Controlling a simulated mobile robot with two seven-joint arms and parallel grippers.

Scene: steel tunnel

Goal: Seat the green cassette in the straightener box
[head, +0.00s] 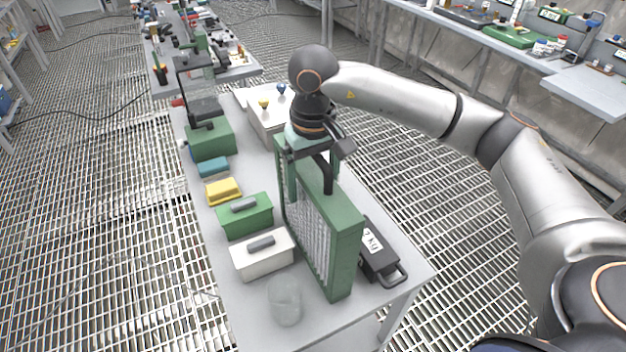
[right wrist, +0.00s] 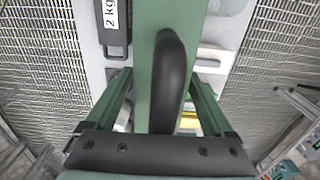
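A tall green cassette (head: 346,240) with a pale honeycomb face stands upright on the near part of the grey table. It has a black arched handle on its top edge, also seen in the right wrist view (right wrist: 170,75). My right gripper (head: 313,180) is directly above the cassette, pointing down. Its two fingers (right wrist: 162,85) are spread on either side of the handle and the green top; I see no clear closing on either. I cannot tell which thing is the straightener box. My left gripper is not in view.
Left of the cassette stand a green box (head: 235,224), a white box (head: 262,261) and a yellow block (head: 223,192). A clear cylinder (head: 284,300) is near the table's front edge. A dark 2 kg weight (head: 378,257) sits on the right.

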